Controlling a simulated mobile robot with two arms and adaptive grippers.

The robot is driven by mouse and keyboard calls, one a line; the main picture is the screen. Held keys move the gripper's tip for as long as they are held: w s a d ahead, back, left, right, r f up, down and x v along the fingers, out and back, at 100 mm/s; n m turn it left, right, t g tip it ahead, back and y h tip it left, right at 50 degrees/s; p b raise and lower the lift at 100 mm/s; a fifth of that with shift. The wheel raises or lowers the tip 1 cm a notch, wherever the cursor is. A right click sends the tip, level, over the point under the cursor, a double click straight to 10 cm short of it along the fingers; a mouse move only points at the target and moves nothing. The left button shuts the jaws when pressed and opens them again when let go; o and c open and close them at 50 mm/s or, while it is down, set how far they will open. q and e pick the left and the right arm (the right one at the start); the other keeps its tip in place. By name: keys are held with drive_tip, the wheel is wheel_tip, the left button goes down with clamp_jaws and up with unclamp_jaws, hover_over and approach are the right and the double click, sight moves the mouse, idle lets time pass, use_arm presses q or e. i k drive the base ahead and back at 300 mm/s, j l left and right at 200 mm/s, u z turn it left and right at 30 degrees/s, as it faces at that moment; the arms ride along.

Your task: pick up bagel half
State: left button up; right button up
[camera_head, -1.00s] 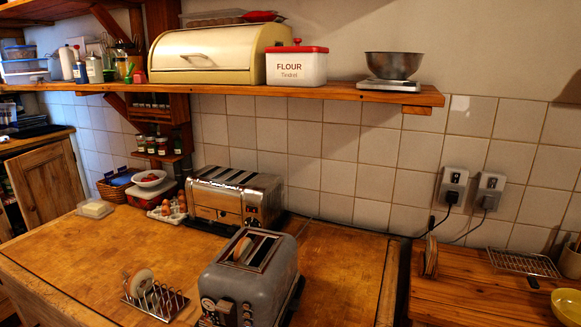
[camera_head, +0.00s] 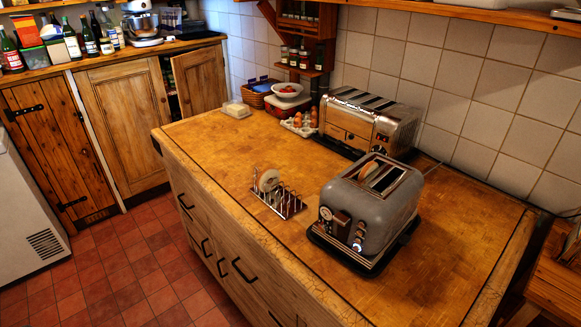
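A bagel half (camera_head: 268,180) stands upright in a metal toast rack (camera_head: 284,205) on the wooden counter. Another bread piece (camera_head: 371,174), perhaps a bagel half, sits in a slot of the grey toaster (camera_head: 366,208), with only its top edge showing. The toaster stands to the right of the rack. Neither of my grippers is in view.
A chrome toaster (camera_head: 367,121) stands at the back by the tiled wall. Eggs (camera_head: 305,120), a bowl (camera_head: 288,91) and a butter dish (camera_head: 236,110) sit to its left. The counter's front left (camera_head: 207,148) is clear. Red tiled floor (camera_head: 127,267) lies left of the counter.

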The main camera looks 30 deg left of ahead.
sight(271, 172)
drive_tip(key=i+j+z, duration=0.1)
drive_tip(key=j, duration=0.2)
drive_tip(key=i+j, duration=0.2)
drive_tip(key=j, duration=0.15)
drive_tip(key=i+j+z, duration=0.15)
drive_tip(key=j, duration=0.2)
drive_tip(key=j+z, duration=0.25)
drive_tip(key=z, duration=0.15)
drive_tip(key=j+z, duration=0.2)
drive_tip(key=z, duration=0.2)
drive_tip(key=k+j+z, duration=0.15)
drive_tip(key=z, duration=0.25)
